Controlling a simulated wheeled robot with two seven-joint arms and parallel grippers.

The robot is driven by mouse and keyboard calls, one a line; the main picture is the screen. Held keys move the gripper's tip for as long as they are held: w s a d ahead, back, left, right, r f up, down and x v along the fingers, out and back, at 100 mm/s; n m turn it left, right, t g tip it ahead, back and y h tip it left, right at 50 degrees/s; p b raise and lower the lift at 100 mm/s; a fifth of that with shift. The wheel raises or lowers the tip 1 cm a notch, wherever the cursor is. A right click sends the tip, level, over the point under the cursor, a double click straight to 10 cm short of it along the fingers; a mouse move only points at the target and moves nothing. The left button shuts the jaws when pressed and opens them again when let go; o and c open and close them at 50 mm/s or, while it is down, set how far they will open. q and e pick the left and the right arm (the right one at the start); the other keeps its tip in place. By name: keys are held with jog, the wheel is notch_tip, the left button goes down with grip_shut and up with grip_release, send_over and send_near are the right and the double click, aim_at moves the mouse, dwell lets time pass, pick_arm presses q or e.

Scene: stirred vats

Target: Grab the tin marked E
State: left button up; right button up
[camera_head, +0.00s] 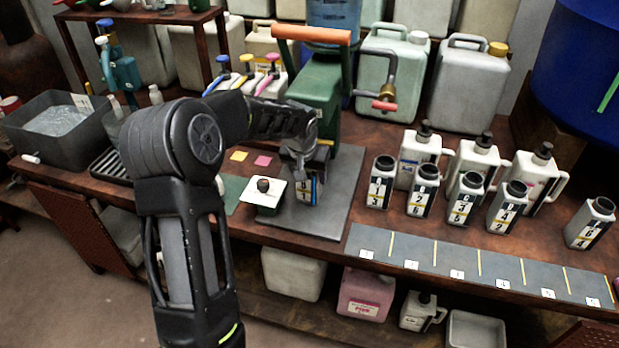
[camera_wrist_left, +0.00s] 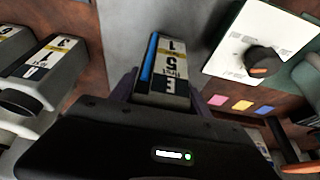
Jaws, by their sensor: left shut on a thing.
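A tin (camera_head: 309,192) with a white label and a blue stripe is in my left gripper (camera_head: 303,152), over the dark grey plate in front of the green press. In the left wrist view the tin (camera_wrist_left: 168,68) sits between the fingers of the gripper (camera_wrist_left: 160,92), its label reading what looks like E, 5 and 1. The gripper is shut on it. I cannot tell whether its base touches the plate (camera_head: 335,205). My right gripper is not in view.
Several similar tins (camera_head: 421,192) stand to the right, with white handled jugs (camera_head: 475,160) behind them. A numbered grey strip (camera_head: 430,258) runs along the front edge. A white card with a dark knob (camera_head: 263,192) is just left of the held tin. The green crank machine (camera_head: 318,92) rises behind.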

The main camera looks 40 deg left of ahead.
pick_arm(q)
grip_shut()
jog(key=shift+r, duration=0.25)
jog(key=shift+s+r, duration=0.1)
jog(key=s+d+b, duration=0.1)
jog(key=s+d, duration=0.2)
jog(key=s, duration=0.5)
jog(key=s+d+b, duration=0.2)
jog(key=s+d, duration=0.1)
jog(key=s, duration=0.5)
jog(key=shift+s, duration=0.35)
